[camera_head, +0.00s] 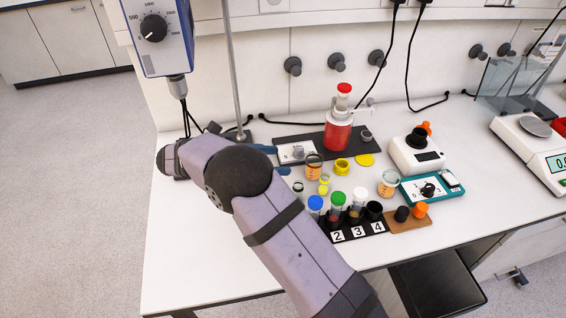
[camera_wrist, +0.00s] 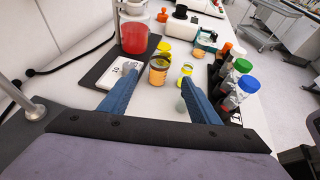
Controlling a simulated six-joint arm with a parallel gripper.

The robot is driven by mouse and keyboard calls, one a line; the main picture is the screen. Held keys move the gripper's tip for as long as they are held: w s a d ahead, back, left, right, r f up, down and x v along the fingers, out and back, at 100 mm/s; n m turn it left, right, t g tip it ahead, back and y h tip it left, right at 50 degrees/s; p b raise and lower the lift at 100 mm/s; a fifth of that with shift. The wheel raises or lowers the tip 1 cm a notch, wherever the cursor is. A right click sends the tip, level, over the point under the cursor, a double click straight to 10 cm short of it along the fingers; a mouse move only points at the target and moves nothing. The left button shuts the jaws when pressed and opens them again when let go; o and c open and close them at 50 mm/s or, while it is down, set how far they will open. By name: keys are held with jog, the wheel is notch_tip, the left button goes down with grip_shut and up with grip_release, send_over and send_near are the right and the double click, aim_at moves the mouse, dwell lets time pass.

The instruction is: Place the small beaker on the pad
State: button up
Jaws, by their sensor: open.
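A small clear beaker with an orange band (camera_head: 314,172) stands on the white bench; it also shows in the wrist view (camera_wrist: 158,76). A similar beaker (camera_head: 388,187) stands farther right, by the teal device. A white square pad (camera_head: 286,156) lies at the left end of a dark mat, with a small grey item on it; the pad also shows in the wrist view (camera_wrist: 114,79). My gripper (camera_head: 277,160) is open and empty, its blue fingers low over the bench. In the wrist view, the first beaker appears between and just beyond the fingertips (camera_wrist: 160,76).
A rack (camera_head: 348,235) of colour-capped vials stands right of my gripper. Yellow rings (camera_head: 342,166) and small vials lie close to the beaker. A red bottle (camera_head: 338,134) stands on the dark mat (camera_head: 315,137) behind. A metal stand rises at left. The bench's left front is clear.

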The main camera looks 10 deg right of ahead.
jog(key=shift+o, duration=0.5)
jog(key=shift+a+r, duration=0.1)
jog(key=shift+a, duration=0.1)
jog(key=h+b, duration=0.1)
jog(key=b, duration=0.1)
send_near(312, 159)
jog(key=x, duration=0.3)
jog(key=shift+d, duration=0.35)
jog(key=shift+d+p, duration=0.35)
jog(key=shift+p, duration=0.2)
jog(key=shift+w+d+f, duration=0.25)
jog(key=shift+d+f, duration=0.1)
jog(key=shift+d, duration=0.3)
jog(key=shift+d+p, duration=0.4)
jog(key=shift+p, duration=0.1)
jog(key=p+x, duration=0.2)
jog(key=x, duration=0.2)
jog(key=shift+a+f, duration=0.1)
jog(key=shift+f, duration=0.15)
jog(key=shift+c, duration=0.3)
